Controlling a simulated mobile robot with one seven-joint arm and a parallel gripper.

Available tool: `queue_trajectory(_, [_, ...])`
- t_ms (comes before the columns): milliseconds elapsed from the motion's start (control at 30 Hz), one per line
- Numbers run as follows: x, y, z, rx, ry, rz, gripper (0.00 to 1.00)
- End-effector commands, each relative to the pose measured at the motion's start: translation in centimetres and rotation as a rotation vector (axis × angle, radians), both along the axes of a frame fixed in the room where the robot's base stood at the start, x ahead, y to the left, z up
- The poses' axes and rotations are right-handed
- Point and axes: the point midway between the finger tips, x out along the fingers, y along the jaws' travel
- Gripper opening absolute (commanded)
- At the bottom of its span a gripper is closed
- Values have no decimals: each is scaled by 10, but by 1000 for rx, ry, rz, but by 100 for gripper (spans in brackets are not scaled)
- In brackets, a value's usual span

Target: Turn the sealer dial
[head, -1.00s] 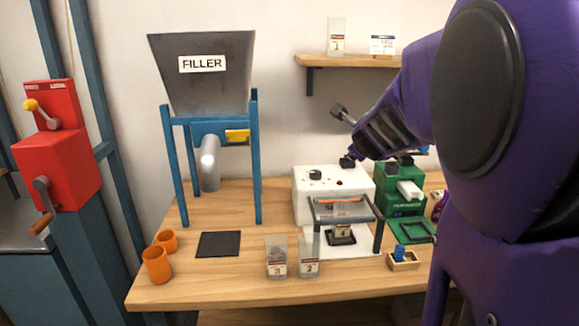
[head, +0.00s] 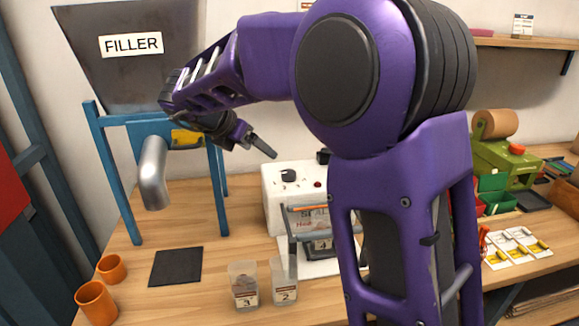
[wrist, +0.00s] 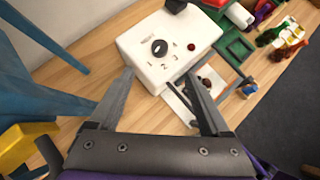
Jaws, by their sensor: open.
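The white sealer (head: 275,208) stands on the wooden table, partly hidden behind my arm in the head view. Its black dial (head: 288,175) is on its top face, left of a red button (head: 318,184). In the wrist view the dial (wrist: 159,47) sits among printed numbers, with a pale pointer mark on it. My gripper (wrist: 160,76) is open and empty there, its fingers spread below the dial in the picture, not touching it. In the head view my gripper (head: 262,146) hangs above and left of the sealer, beside the filler stand.
The blue filler stand (head: 217,172) is close on the left. Two clear bags (head: 243,285) (head: 284,280) stand in front of the sealer, near a black pad (head: 176,267) and orange cups (head: 96,302). A dark bar frame (head: 321,209) spans the sealer's front.

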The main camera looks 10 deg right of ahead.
Motion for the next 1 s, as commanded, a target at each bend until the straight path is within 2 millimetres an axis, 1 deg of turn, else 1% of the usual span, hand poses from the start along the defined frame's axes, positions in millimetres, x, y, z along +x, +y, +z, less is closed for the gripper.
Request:
queue_trajectory(67, [0,0,-5,6,7,-4,81])
queue_trajectory(167, [6,-6,-14,5,9,-6,81])
queue_trajectory(733, [66,-66,-99,5,7,-3,81])
queue_trajectory(900, [79,-78,-115,5,6,-2,81])
queue_trajectory(1000, [83,-82,-121,4,5,-1,81])
